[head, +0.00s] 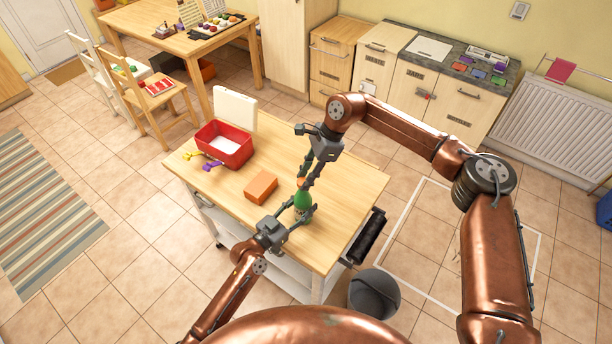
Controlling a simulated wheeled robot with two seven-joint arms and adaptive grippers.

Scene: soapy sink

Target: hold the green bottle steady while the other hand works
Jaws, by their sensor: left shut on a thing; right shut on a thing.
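The green bottle (302,199) stands upright on the wooden tabletop (345,190), near its right side. My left gripper (297,210) comes in from the lower left and is shut on the bottle's body, with a finger on either side. My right gripper (306,179) reaches down from above and is shut on the small orange cap (300,182) at the bottle's top. The fingers hide part of the cap and of the lower body, so I cannot tell whether the cap is loose.
An orange box (260,187) lies left of the bottle. Behind it are an open red container (240,153), a yellow tool (192,155) and a purple tool (212,166). A dark bucket (374,294) stands on the floor at the front right. The tabletop right of the bottle is clear.

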